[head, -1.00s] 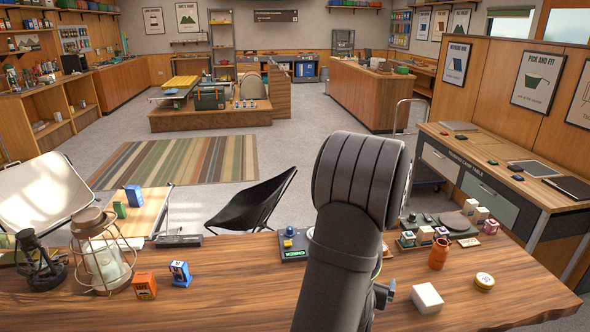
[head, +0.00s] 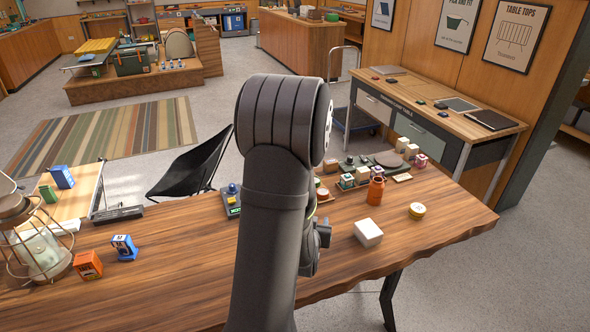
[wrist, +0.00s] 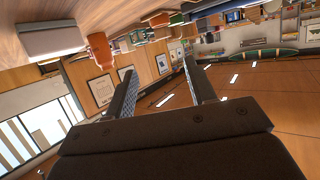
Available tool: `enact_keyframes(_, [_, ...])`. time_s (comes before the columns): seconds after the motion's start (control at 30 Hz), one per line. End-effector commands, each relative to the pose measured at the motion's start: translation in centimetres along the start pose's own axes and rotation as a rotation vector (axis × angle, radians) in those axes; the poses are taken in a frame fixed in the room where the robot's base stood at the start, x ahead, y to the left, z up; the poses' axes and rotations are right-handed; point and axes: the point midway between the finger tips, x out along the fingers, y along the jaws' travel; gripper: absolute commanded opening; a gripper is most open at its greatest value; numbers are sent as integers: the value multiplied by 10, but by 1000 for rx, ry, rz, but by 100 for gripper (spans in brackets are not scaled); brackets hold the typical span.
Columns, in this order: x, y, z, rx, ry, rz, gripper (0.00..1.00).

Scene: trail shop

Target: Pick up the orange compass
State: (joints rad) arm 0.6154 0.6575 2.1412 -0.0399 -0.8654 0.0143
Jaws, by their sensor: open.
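I cannot make out an orange compass for certain in either view. On the counter (head: 180,290) in the head view are an orange bottle (head: 376,190), an orange box (head: 88,265) and a small round yellow item (head: 417,210). Part of a small reddish item (head: 322,194) shows just beside my arm, which hides some of the counter. My gripper (wrist: 160,65) shows in the wrist view with its two fingers apart and nothing between them. The orange bottle also shows in the wrist view (wrist: 100,52), upside down and beyond the fingers.
A white box (head: 368,233) sits right of my arm. Several small boxed items stand on dark trays (head: 390,160) behind it. A blue box (head: 124,247) and a wire lantern (head: 35,245) are on the left. The counter's front right is clear.

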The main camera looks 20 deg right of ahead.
Motion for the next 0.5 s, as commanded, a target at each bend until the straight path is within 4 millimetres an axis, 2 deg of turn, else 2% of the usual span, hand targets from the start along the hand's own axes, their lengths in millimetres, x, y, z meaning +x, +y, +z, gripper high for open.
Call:
enact_keyframes(0.23, [8,-2,-2,6,-20,-5,50])
enact_keyframes(0.37, [33,-7,-9,24,-87,-20,50])
enact_keyframes(0.5, [65,-15,-23,49,-205,-28,50])
